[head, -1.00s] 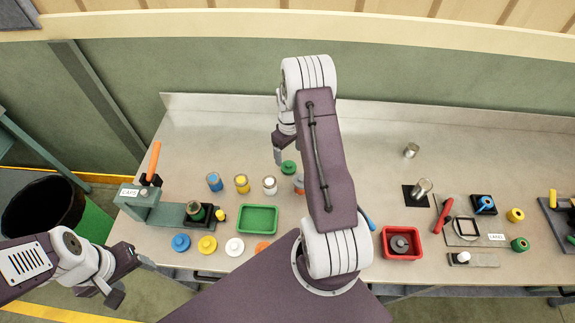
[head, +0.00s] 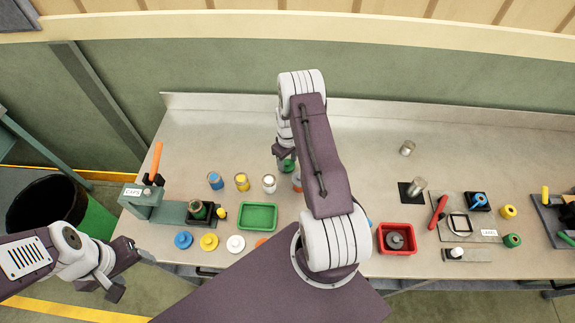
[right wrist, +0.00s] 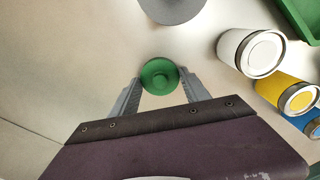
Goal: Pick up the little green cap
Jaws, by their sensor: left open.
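The little green cap (head: 287,165) is a round disc on the bench behind the row of jars, partly hidden by my right arm. In the right wrist view the green cap (right wrist: 159,76) lies between the two fingertips of my right gripper (right wrist: 160,78). The fingers stand apart on either side of it, close to its edges; I cannot see whether they touch it. In the head view my right gripper (head: 284,152) points down over the cap. My left gripper (head: 128,272) is open and empty, off the bench's front left edge.
Blue (head: 215,180), yellow (head: 242,182) and white (head: 269,184) jars stand left of the cap. A green tray (head: 258,217), loose lids and a caps press (head: 150,200) are nearer. A red bin (head: 396,239) stands right. The bench behind is clear.

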